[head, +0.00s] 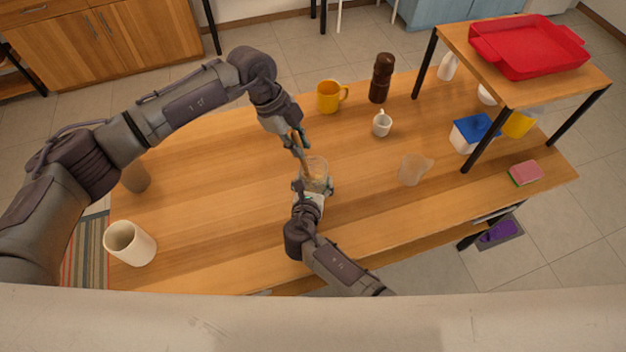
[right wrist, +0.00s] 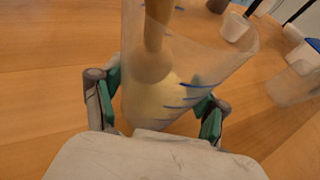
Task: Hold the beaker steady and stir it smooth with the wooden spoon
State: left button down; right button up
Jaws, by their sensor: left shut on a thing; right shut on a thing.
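The clear beaker (head: 317,174) stands near the middle of the wooden table. In the right wrist view the beaker (right wrist: 215,62) has blue marks and a pale yellow content low inside. My right gripper (head: 313,188) is shut on the beaker, its green-padded fingers (right wrist: 160,112) on either side. My left gripper (head: 297,140) is above the beaker, shut on the wooden spoon (head: 304,161). The spoon slants down into the beaker; in the right wrist view its rounded end (right wrist: 152,62) is inside, at or just above the pale content. Whether it touches bottom is unclear.
A translucent jug (head: 413,170) stands right of the beaker. A white cup (head: 382,124), yellow mug (head: 329,97) and dark brown mill (head: 381,78) stand behind. A cream canister (head: 130,244) stands front left. A raised shelf (head: 455,38) bears a red tray (head: 528,50). The table's left-centre is clear.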

pick_arm(q)
jog(key=shift+r, duration=5.25)
pick_arm(e)
jog(key=o, duration=1.3)
jog(key=shift+a, duration=0.1)
